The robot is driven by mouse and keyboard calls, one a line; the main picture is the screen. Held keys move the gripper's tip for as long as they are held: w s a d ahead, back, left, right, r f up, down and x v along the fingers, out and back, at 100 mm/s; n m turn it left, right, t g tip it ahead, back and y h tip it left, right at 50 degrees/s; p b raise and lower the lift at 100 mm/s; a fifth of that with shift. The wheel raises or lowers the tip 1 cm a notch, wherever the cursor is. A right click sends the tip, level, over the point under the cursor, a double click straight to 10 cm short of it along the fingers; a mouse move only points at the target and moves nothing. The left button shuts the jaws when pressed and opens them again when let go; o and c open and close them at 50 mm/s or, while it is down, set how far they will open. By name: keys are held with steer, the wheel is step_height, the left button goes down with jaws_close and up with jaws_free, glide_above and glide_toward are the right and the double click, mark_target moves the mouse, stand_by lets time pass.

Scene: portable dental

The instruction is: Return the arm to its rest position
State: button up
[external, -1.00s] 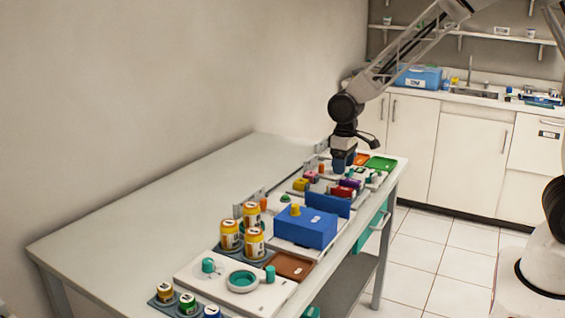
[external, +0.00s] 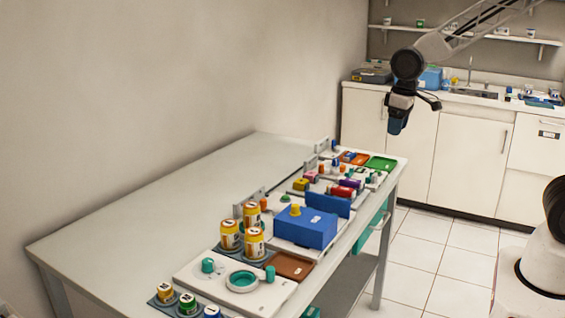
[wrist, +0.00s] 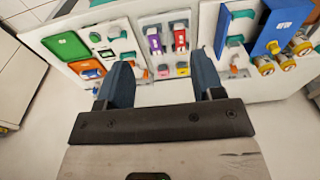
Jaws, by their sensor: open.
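My gripper (external: 398,126) hangs in the air above and to the right of the table's far end in the external view, pointing down. In the wrist view my gripper (wrist: 160,85) shows two blue fingers spread wide with nothing between them. The table (external: 130,220) with its row of dental items lies below and apart from the fingers. My arm reaches in from the upper right.
A blue box (external: 305,228), a green tray (external: 381,163) and several yellow-labelled jars (external: 254,243) stand along the table's right side. The table's left part is bare. Cabinets with a sink counter (external: 475,97) stand behind. Tiled floor is open at right.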

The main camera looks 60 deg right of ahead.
steer(key=s+d+r, duration=0.1)
steer(key=s+r, duration=0.2)
steer(key=s, duration=0.8)
steer(key=s+d+r+t, duration=0.1)
steer(key=s+r, duration=0.2)
steer(key=s, duration=0.8)
steer(key=shift+s+d, duration=0.15)
steer(key=shift+d, duration=0.15)
